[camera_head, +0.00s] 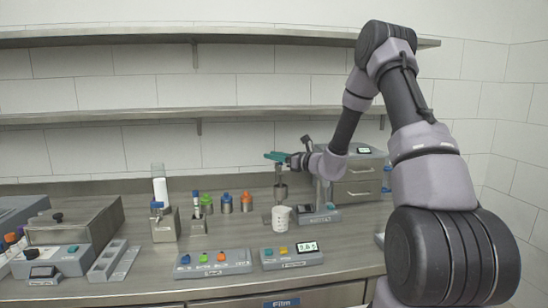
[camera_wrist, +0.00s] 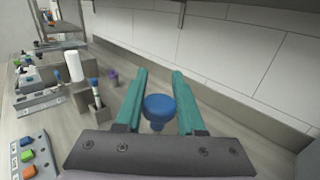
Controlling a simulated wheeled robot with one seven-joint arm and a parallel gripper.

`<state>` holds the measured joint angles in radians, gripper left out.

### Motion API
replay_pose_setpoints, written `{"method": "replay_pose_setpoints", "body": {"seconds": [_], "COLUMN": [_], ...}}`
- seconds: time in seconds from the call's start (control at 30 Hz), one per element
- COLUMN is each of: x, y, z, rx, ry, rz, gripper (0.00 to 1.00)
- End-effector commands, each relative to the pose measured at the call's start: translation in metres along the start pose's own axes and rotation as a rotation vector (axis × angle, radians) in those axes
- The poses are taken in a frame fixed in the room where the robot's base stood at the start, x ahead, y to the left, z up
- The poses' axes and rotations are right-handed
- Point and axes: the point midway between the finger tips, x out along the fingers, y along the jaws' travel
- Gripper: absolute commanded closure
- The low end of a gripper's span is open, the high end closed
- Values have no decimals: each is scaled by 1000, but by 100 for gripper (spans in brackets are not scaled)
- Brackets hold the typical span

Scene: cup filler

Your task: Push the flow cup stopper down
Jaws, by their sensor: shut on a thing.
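My gripper (camera_head: 275,156) is at the flow cup station, its teal fingers pointing left in the head view. In the wrist view, the blue flow cup stopper (camera_wrist: 159,106) sits between the two fingers of my gripper (camera_wrist: 160,76). The gripper is shut on it, and a short part of its stem shows below the knob. In the head view the fingers hide the stopper. The metal flow cup (camera_head: 281,192) is just below the gripper. A white beaker (camera_head: 281,217) stands under the cup.
Button boxes (camera_head: 213,263) line the front of the counter. A grey drawer unit (camera_head: 357,185) stands behind at right. Shelves (camera_head: 150,115) run along the wall above.

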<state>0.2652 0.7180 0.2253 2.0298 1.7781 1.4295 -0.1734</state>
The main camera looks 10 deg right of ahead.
Motion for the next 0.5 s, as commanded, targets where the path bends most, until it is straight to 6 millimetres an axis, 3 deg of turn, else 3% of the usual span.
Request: {"method": "replay_pose_setpoints", "body": {"seconds": [0.27,0.5], "x": [0,0], "y": [0,0], "z": [-1,-28], "rx": [0,2], "ry": [1,2], "rz": [-1,-1], "gripper": [100,100]}}
